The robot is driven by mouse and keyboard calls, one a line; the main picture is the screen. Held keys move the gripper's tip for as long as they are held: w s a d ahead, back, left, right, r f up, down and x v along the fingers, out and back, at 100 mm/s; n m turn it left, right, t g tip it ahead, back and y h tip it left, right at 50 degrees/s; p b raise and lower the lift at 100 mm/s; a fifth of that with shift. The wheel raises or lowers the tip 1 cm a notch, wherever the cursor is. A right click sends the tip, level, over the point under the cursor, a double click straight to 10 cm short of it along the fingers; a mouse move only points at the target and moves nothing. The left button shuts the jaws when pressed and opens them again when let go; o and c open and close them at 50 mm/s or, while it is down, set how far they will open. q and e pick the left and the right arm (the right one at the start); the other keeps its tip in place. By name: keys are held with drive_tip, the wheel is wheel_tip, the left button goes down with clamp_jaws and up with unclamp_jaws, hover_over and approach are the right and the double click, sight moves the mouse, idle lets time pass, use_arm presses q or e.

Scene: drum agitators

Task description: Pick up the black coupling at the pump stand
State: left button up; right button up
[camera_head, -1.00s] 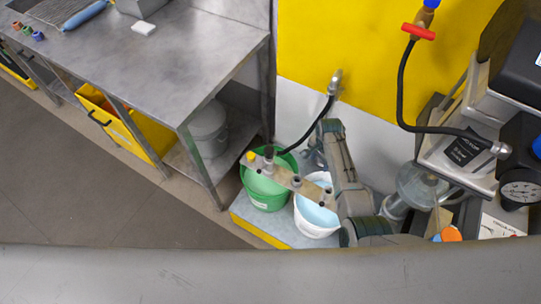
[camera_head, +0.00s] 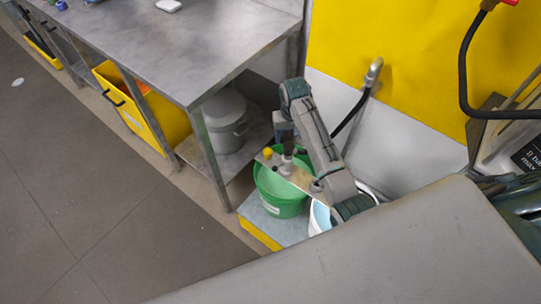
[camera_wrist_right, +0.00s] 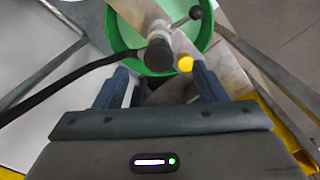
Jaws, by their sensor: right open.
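The black coupling (camera_wrist_right: 158,56) shows in the right wrist view as a dark round end on the black hose, just ahead of the fingertips. In the head view it is a small dark upright piece (camera_head: 288,148) on the metal plate of the stand (camera_head: 301,178), above the green bucket (camera_head: 278,196). My right gripper (camera_wrist_right: 158,82) is open, with one finger to each side of and short of the coupling. In the head view, my right gripper (camera_head: 283,128) is right by the coupling; whether it touches cannot be told. My left gripper is not in view.
A yellow knob (camera_wrist_right: 185,63) and a ball-ended lever (camera_wrist_right: 195,13) sit close to the coupling. The black hose (camera_head: 350,113) runs to a wall pipe (camera_head: 374,73). A white bucket stands beside the green one, partly hidden. A steel table (camera_head: 215,40) is at left.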

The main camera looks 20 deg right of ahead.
sight(289, 145)
wheel_tip(289, 145, down, 5)
drive_tip(key=shift+r, duration=0.15)
drive_tip(key=shift+w+d+f+p, duration=0.1)
drive_tip(key=shift+w+f+p, duration=0.2)
drive_tip(key=shift+f, duration=1.1)
drive_tip(key=shift+w+d+f+p, duration=0.1)
drive_tip(key=shift+f+p, duration=0.3)
drive_tip(key=shift+f, duration=1)
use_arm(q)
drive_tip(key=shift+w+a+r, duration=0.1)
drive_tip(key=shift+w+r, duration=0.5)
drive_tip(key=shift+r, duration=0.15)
use_arm(e)
drive_tip(key=c, duration=1.3)
